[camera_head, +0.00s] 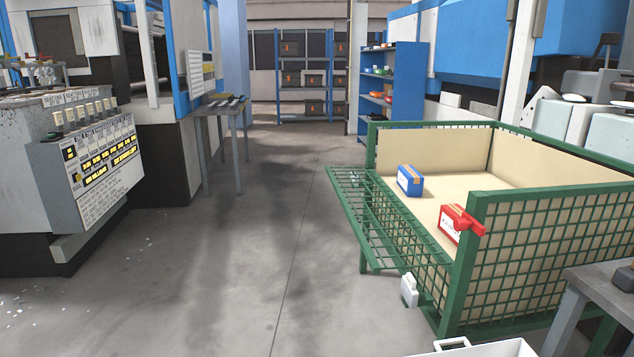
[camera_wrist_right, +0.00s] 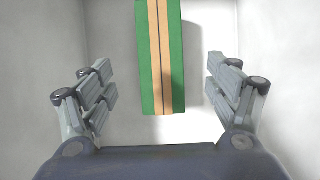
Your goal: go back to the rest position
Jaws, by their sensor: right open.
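In the right wrist view my right gripper (camera_wrist_right: 160,66) is open, its two fingers spread wide. Between and beyond them a green box with a tan tape stripe (camera_wrist_right: 148,60) lies in a white container (camera_wrist_right: 111,30). I see gaps between the box and both fingers. In the head view neither gripper shows, and my left gripper is in no view. The rim of a white container (camera_head: 490,349) shows at the bottom edge; what lies in it is hidden.
A green mesh cage (camera_head: 375,232) at right holds a blue box (camera_head: 410,181) and a red box (camera_head: 454,223). A grey table (camera_head: 606,283) stands at the right edge. A control panel (camera_head: 96,165) stands left. The floor (camera_head: 235,260) between is clear.

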